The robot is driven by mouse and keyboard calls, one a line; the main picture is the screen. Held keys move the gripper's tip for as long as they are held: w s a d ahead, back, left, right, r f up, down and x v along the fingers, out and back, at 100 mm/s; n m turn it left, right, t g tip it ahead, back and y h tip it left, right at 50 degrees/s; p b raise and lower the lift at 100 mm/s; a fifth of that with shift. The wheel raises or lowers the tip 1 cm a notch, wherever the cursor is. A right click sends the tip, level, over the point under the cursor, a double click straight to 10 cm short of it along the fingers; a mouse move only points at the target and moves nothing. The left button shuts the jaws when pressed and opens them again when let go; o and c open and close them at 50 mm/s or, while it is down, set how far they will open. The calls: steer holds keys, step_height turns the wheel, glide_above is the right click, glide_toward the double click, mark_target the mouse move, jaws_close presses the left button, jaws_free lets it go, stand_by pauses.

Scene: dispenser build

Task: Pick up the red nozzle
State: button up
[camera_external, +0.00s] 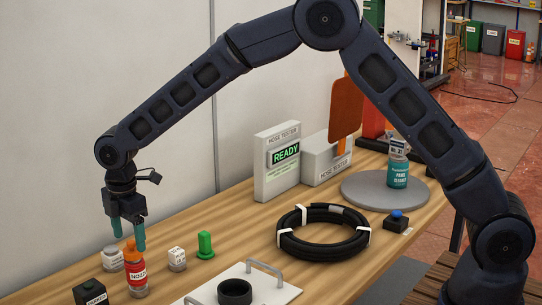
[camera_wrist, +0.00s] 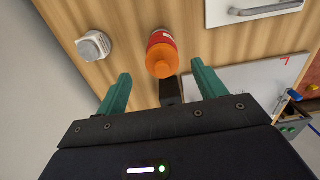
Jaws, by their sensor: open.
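The red nozzle (camera_external: 135,274) is a small upright bottle-like piece with an orange top and a red label, partly legible, near the front left of the wooden table. In the wrist view, the red nozzle (camera_wrist: 162,56) shows its orange top just beyond the space between the fingertips. My gripper (camera_external: 128,235) points down with teal fingers, right above and slightly left of the nozzle's top. In the wrist view, my gripper (camera_wrist: 160,72) is open with nothing held between its fingers. Whether a finger touches the nozzle cannot be told.
A white jar (camera_external: 112,258) stands close behind the nozzle, with a black box (camera_external: 90,292) at front left. A white cube (camera_external: 177,259) and green piece (camera_external: 205,245) stand to the right. A handled white plate (camera_external: 205,291) lies in front; a black hose coil (camera_external: 322,232) is farther right.

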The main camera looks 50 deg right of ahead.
mark_target(138, 242)
steer(key=shift+s+f, duration=0.2)
steer(key=shift+f, duration=2.75)
steer(key=shift+c, duration=0.2)
jaws_close()
